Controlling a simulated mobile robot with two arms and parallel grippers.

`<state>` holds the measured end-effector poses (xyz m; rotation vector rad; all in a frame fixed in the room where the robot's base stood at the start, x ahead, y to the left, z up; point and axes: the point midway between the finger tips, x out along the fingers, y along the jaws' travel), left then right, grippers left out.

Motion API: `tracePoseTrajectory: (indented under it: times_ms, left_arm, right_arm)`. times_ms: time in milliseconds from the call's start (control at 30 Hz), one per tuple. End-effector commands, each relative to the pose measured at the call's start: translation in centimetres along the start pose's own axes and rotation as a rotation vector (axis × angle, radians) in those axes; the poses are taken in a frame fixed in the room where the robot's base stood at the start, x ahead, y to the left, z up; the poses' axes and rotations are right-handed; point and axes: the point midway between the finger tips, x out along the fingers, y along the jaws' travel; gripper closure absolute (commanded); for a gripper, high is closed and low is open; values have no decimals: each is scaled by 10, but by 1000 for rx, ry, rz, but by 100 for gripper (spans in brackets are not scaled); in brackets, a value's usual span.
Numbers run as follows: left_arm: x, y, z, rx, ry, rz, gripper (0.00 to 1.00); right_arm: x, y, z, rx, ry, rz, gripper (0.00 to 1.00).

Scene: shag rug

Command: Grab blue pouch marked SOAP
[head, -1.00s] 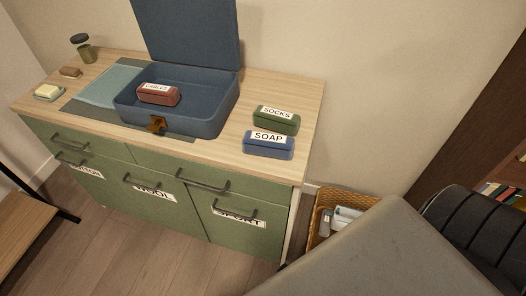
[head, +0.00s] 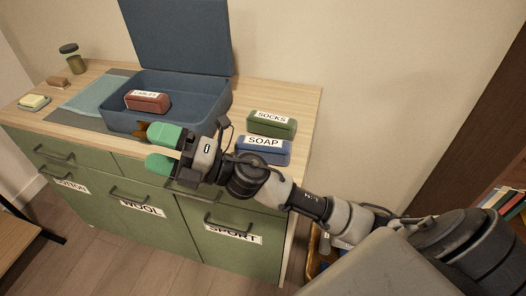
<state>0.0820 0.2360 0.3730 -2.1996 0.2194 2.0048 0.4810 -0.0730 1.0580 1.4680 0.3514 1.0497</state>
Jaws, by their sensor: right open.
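The blue pouch marked SOAP (head: 276,153) lies on the right part of the wooden cabinet top, in front of the green pouch marked SOCKS (head: 272,123). My right gripper (head: 150,150) is open and empty, with green fingertips pointing left. It is in front of the open blue case, left of the SOAP pouch and apart from it. My right wrist and forearm pass in front of the pouch's lower left edge. My left gripper is not in view.
The open blue case (head: 215,108) holds a red pouch marked CABLES (head: 147,101). A soap dish (head: 34,103), brown block (head: 58,82) and jar (head: 72,58) stand at the left. Green cabinet doors with handles are below. A wicker basket is partly hidden at lower right.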

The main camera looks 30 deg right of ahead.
Motion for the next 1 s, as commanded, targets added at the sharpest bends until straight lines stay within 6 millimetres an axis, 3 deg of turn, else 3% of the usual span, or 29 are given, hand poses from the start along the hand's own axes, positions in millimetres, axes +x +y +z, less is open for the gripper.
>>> tracePoseTrajectory:
  times_ms: [133,267,367,467,600,700,867,1000]
  left_arm:
    - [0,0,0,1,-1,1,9]
    - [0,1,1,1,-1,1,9]
    - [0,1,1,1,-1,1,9]
    - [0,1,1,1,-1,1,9]
    - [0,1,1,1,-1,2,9]
    - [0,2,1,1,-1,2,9]
    - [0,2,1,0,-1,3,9]
    - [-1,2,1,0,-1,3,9]
  right_arm:
    - [6,-11,-19,-321,399,-103,8]
    - [-12,-36,-12,-560,725,-279,8]
    - [-39,-53,14,-710,952,-471,8]
    - [-74,-59,55,-818,1147,-708,8]
    - [-125,-44,118,-869,1339,-1058,8]
    - [-154,-25,152,-853,1413,-1260,8]
    - [-180,-4,177,-812,1462,-1433,8]
    - [-190,-13,178,-797,1472,-1462,8]
